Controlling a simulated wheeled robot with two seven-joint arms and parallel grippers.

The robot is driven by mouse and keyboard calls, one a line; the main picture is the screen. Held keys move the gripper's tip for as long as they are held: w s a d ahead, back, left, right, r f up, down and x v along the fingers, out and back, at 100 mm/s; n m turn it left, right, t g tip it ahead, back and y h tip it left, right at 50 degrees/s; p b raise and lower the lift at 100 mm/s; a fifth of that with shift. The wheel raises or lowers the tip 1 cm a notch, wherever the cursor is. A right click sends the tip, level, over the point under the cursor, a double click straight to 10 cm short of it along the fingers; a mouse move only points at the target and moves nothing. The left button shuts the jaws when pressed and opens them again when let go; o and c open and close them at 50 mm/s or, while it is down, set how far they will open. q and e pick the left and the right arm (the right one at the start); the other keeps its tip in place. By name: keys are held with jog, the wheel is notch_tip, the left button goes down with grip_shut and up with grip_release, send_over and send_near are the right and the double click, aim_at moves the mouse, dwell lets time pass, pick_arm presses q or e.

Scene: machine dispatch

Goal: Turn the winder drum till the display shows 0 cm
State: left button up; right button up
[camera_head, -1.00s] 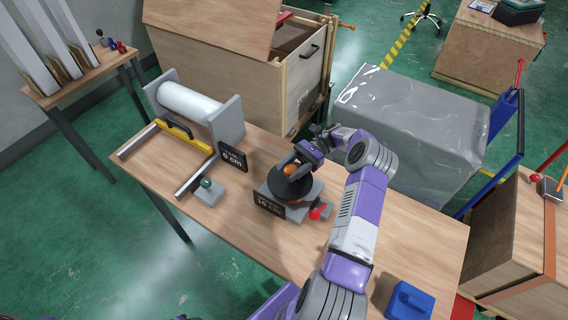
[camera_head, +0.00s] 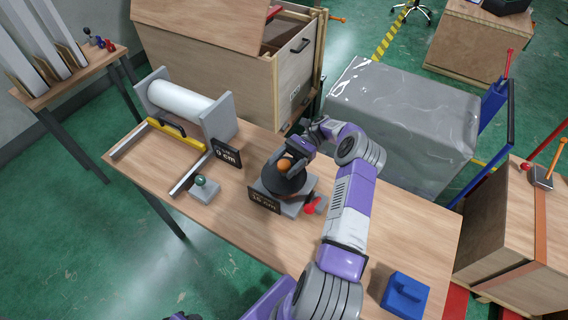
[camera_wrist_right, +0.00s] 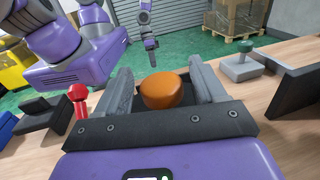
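The winder drum (camera_head: 283,183) is a dark disc on a grey base on the table, with an orange knob (camera_head: 284,163) on top. Its black display (camera_head: 264,199) faces front; its small digits seem to start with 1 and are hard to read. My right gripper (camera_head: 294,151) is at the knob. In the right wrist view the orange knob (camera_wrist_right: 166,91) stands between the two fingers, with a narrow gap visible at the left finger, so the gripper looks open around it. My left gripper (camera_wrist_right: 150,45) hangs in the background of the wrist view; its finger opening is unclear.
A white roller (camera_head: 183,102) stands at left with a second display (camera_head: 226,152) reading 0 cm. A green-knobbed block (camera_head: 204,189) and a red knob (camera_head: 311,207) flank the drum. A blue block (camera_head: 406,296) is at front right. A wooden crate (camera_head: 235,70) stands behind.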

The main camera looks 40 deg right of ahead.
jog(key=shift+r, duration=0.15)
notch_tip(320, 180, up, 10)
jog(key=shift+f+p, duration=0.1)
jog(key=shift+p, duration=1)
